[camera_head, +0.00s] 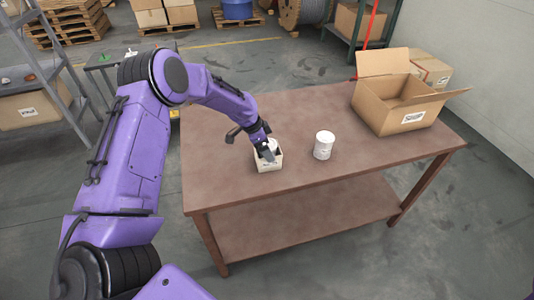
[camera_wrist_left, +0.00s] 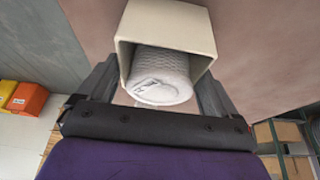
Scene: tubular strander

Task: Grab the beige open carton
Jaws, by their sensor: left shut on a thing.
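The small beige open carton (camera_head: 269,164) stands on the brown table, left of its middle. It also shows in the left wrist view (camera_wrist_left: 124,58), its open side facing the camera. A white can (camera_wrist_left: 160,82) with a ribbed side sits inside and sticks out of the opening. My left gripper (camera_head: 266,154) reaches down to the carton from above. Its fingers lie on opposite sides of the carton and are shut on it. The finger tips are partly hidden by the carton in the wrist view. My right gripper is not in view.
Another white can (camera_head: 324,145) stands on the table (camera_head: 225,115) to the right of the carton. A large open cardboard box (camera_head: 385,105) is at the table's right end. The table's left part is clear. A grey ladder-like frame (camera_head: 60,85) stands at the left.

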